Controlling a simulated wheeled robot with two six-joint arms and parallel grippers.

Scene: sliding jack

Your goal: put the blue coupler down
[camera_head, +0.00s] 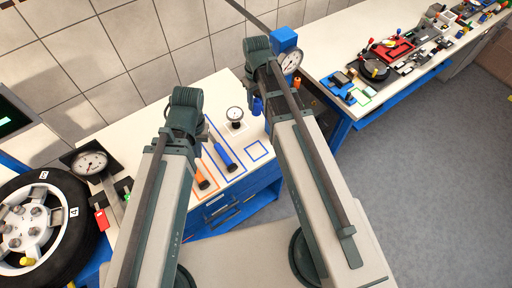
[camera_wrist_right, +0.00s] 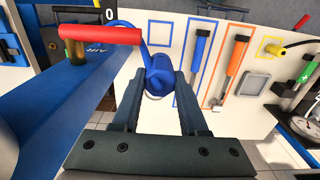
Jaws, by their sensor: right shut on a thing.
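The blue coupler (camera_wrist_right: 158,76) sits between the two fingers of my right gripper (camera_wrist_right: 168,100), with a blue hose rising from it. In the head view a small blue piece, probably the coupler (camera_head: 257,106), shows beside my right arm, above the far right part of the white worktop (camera_head: 238,183). My right gripper is shut on the coupler and looks clear of the worktop. My left arm reaches up over the worktop, but its fingers are hidden behind the arm. An empty blue outlined square (camera_head: 257,150) is marked on the worktop.
A blue-handled tool (camera_head: 223,156) and an orange-handled tool (camera_head: 202,180) lie in outlines on the worktop. A red valve handle (camera_wrist_right: 100,36) on the blue AIR post (camera_wrist_right: 88,75) is close to the coupler. A wheel (camera_head: 38,222) stands at left.

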